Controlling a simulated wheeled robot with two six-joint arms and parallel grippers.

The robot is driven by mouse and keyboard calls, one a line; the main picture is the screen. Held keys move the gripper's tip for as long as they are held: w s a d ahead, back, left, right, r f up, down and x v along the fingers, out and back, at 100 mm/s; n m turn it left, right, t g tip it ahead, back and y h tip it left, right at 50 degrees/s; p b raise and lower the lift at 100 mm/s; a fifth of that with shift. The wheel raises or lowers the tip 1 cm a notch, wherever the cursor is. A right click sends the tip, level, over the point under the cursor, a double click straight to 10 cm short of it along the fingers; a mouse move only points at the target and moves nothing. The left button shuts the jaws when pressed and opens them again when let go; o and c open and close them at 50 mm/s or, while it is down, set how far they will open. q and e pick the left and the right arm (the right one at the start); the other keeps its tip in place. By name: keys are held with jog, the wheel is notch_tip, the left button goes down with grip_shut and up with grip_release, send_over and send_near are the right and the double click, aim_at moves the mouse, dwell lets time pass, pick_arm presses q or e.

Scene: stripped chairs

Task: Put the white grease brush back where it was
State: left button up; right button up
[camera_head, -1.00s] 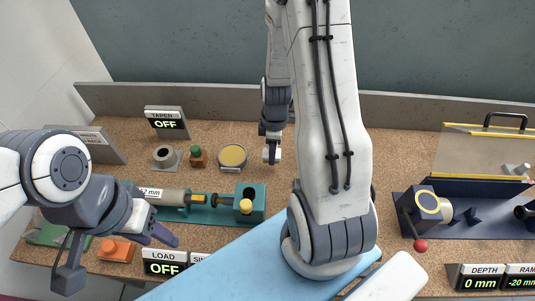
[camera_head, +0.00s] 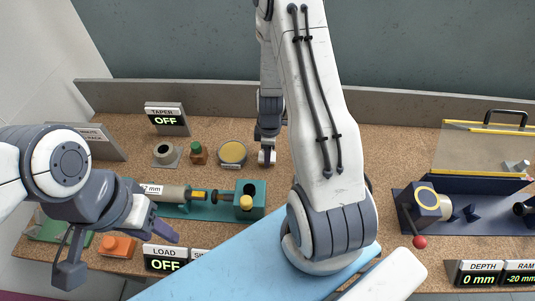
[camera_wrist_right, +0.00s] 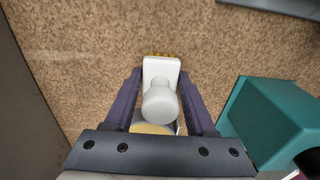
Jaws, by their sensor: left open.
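The white grease brush (camera_wrist_right: 160,72) shows in the right wrist view between the two purple fingers of my right gripper (camera_wrist_right: 161,73), which touch its sides. Its rounded knob points at the camera and yellow bristles show at its far edge. In the head view the brush (camera_head: 267,157) is a small white piece below my right gripper (camera_head: 268,146), just right of the round yellow-topped tin (camera_head: 232,153). Whether it touches the bench cannot be told. My left gripper (camera_head: 118,257) is open and empty at the front left, its fingers wide apart.
A green fixture (camera_head: 250,200) stands in front of the brush; it shows at right in the wrist view (camera_wrist_right: 270,115). Bare cork bench (camera_head: 400,150) lies right of my arm.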

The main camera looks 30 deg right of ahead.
jog(key=shift+o, duration=1.2)
notch_tip(320, 180, up, 12)
jog(key=shift+s+d+r, duration=0.1)
jog(key=shift+d+r, duration=0.05)
jog(key=shift+r, duration=0.05)
jog(key=s+a+r+m, duration=0.1)
jog(key=s+a+r, duration=0.25)
jog(key=a, duration=0.55)
jog(key=s+a+r, duration=0.2)
jog(key=a+r, duration=0.3)
jog(key=a, duration=0.3)
jog(key=s+a+r+m, duration=0.1)
jog(key=s+a, duration=0.2)
jog(key=s, duration=0.3)
jog(key=s+a+r+m, duration=0.1)
jog(key=s+a+r, duration=0.1)
jog(key=s+a, duration=0.2)
jog(key=shift+s+a+r+y, duration=0.15)
jog(key=shift+s+r+y, duration=0.15)
jog(key=shift+s, duration=0.65)
